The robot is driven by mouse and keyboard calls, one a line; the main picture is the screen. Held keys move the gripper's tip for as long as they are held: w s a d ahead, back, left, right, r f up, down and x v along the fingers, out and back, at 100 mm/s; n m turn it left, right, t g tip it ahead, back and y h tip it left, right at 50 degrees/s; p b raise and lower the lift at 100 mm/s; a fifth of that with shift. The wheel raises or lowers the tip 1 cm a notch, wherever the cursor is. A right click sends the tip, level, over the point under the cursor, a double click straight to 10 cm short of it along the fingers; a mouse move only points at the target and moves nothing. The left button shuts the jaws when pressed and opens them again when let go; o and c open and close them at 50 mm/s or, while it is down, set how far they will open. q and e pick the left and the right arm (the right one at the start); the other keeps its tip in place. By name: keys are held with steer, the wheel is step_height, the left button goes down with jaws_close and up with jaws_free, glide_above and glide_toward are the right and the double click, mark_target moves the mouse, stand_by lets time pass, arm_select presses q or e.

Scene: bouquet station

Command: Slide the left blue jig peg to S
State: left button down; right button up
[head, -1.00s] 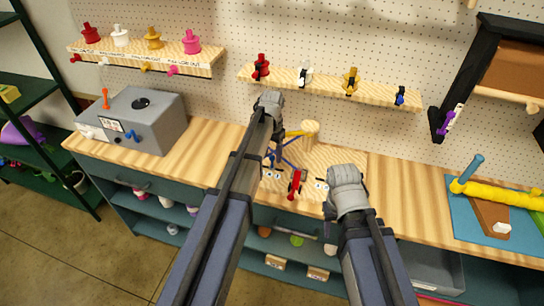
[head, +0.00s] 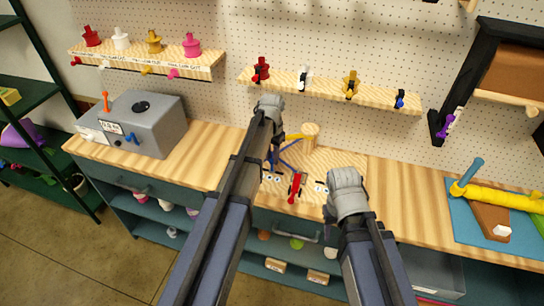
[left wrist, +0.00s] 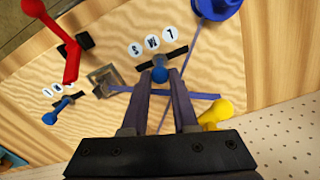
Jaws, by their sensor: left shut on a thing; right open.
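The left blue jig peg (left wrist: 160,73) stands in a dark slot beside three round white labels (left wrist: 152,43) that seem to read S, W and T. It is about mid-slot, near the middle label. My left gripper (left wrist: 161,80) is shut on it from above. In the head view my left gripper (head: 273,158) is partly hidden by its arm. A second blue peg (left wrist: 56,112) stands at another labelled slot. My right gripper (head: 329,213) hangs at the bench's front, mostly hidden by its arm; its fingers do not show clearly.
A red lever (head: 295,187) stands between the label groups. Blue rods and a yellow-tipped part lie by a wooden post (head: 310,132). A grey machine (head: 140,122) stands at left, a blue mat (head: 470,235) at right. Bare bench top (head: 400,190) lies right of the jig.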

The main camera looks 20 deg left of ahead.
stand_by(0.8)
arm_select(q)
steer(key=d, duration=0.3)
steer(key=shift+s+d, duration=0.1)
steer(key=shift+d, duration=0.15)
steer(key=c, duration=1.2)
jaws_free()
steer(key=o, duration=0.5)
steer(key=shift+d, duration=0.1)
steer(key=shift+r, duration=0.1)
